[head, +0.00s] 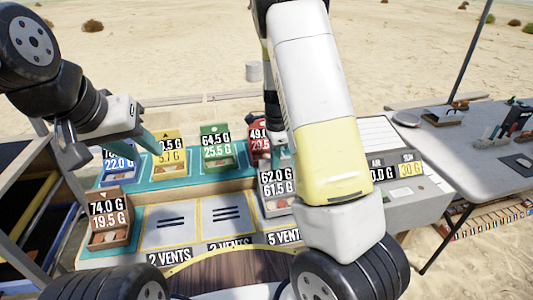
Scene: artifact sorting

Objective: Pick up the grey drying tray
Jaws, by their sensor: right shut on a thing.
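I cannot tell whether the tray is clear of the bench. My left gripper (112,148) hangs over the left end of the bench, its teal fingers wide apart and empty.
Blue (118,176), yellow (170,165), green (217,154) and red (258,146) trays stand in the back row. A brown tray (109,236) is front left. Vent panels (170,226) lie between it and the grey tray. A side table (450,150) stands right.

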